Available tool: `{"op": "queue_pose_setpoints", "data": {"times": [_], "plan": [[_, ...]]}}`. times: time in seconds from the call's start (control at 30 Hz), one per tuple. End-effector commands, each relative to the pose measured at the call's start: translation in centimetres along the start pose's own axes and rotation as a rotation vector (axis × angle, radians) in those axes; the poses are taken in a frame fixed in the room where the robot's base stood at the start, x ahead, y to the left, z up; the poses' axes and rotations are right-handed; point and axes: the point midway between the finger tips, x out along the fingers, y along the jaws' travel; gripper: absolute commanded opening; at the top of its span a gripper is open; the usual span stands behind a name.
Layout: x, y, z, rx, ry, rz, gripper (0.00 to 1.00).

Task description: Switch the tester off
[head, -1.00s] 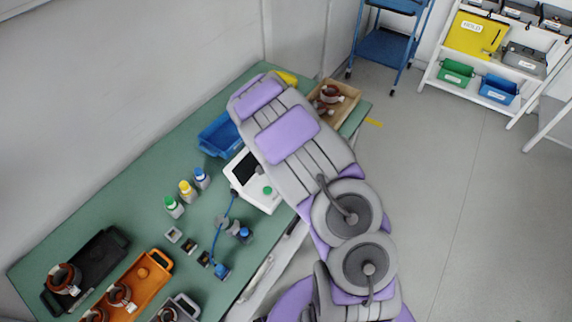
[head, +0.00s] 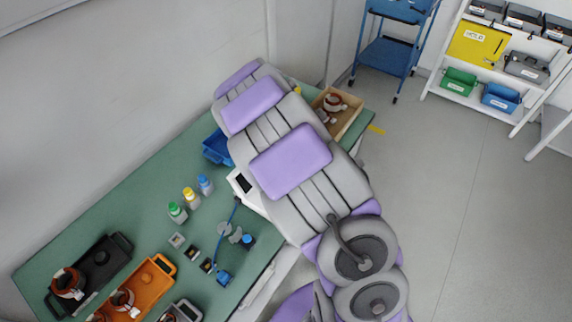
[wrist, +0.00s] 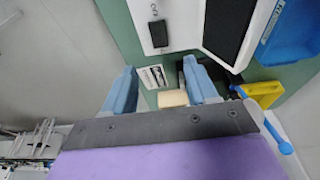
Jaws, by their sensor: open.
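The tester is a white box with a dark screen. In the head view the tester (head: 236,183) is mostly covered by my arm. In the wrist view the tester (wrist: 182,22) fills the top, with its dark screen (wrist: 229,25) at the right. A black switch (wrist: 158,33) with a small marking beside it sits on its white face; I cannot tell its setting. My gripper (wrist: 159,66) is open, its two blue fingers apart below the switch in the picture and not seen touching it. In the head view my gripper is hidden behind my arm.
A blue bin (wrist: 295,32) and a yellow object (wrist: 262,93) are close to the right of my fingers. On the green table, several bottles (head: 189,197), a blue cable (head: 227,217), an orange tray (head: 150,290) and a black tray (head: 100,258) stand left of my arm. A wooden box (head: 349,118) stands behind.

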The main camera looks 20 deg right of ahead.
Motion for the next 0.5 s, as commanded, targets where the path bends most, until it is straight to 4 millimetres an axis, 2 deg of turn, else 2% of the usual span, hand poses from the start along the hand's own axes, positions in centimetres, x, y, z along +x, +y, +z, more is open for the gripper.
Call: {"op": "queue_pose_setpoints", "data": {"times": [0.1, 0.2, 0.33, 0.5], "plan": [[-2.7, -0.2, -0.2, 0.0, 0.006, -0.005, 0.57], [-4.2, -0.1, -0.1, 0.0, 0.003, -0.003, 0.57], [-5.3, -0.1, -0.1, 0.0, 0.001, -0.001, 0.57], [-5.9, -0.1, -0.1, 0.0, 0.002, -0.002, 0.57]]}}
